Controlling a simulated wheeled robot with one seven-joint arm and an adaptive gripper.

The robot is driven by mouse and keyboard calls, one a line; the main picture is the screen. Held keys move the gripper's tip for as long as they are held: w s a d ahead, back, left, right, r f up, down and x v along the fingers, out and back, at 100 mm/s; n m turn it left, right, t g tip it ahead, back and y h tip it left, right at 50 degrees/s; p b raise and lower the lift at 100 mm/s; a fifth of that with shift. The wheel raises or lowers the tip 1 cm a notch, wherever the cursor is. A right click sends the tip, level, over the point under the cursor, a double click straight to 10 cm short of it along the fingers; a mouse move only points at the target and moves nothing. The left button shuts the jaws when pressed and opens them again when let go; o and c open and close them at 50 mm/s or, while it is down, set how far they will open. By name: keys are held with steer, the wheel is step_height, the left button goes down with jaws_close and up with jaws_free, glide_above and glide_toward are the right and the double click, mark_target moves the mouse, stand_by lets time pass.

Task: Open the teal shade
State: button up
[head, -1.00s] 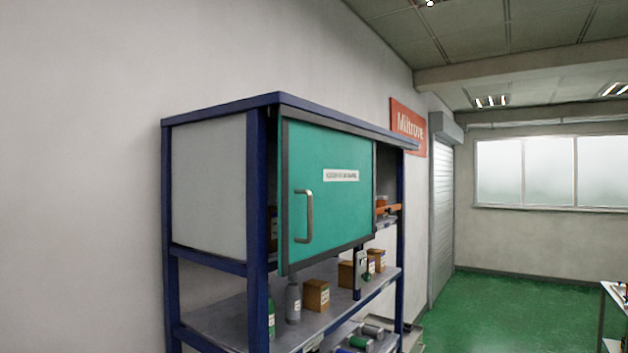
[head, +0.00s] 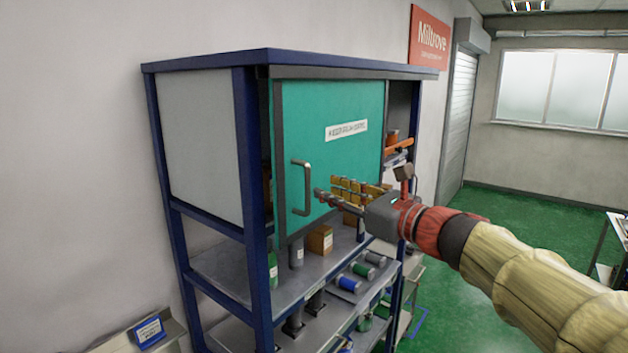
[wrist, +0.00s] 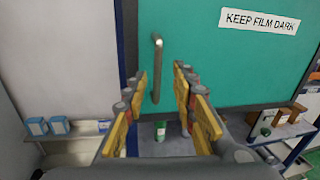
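The teal shade (head: 335,105) is a flat panel with dark edges across the upper bay of a blue-framed shelf unit. It also fills much of the wrist view (wrist: 230,65), with a white "KEEP FILM DARK" label (wrist: 258,20). A grey vertical bar handle (head: 306,190) is on its left side. My gripper (head: 326,188) is open and empty, just right of the handle in the head view. In the wrist view, the handle (wrist: 157,68) shows between the two spread fingers (wrist: 160,74). I cannot tell whether they touch it.
The blue-framed shelf unit (head: 245,150) has a grey side panel (head: 197,145). A gap at the shade's right shows orange items (head: 397,148). Boxes, bottles and cans stand on the shelves below, including a brown box (head: 319,240). Green floor (head: 520,225) is open to the right.

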mark_target(310, 184)
steer(key=shift+m, duration=0.5)
steer(key=p+x, duration=0.2)
steer(key=x, duration=0.5)
steer(key=shift+w+a, duration=0.2)
steer(key=shift+a, duration=0.15)
steer(key=shift+c, duration=0.6)
jaws_close()
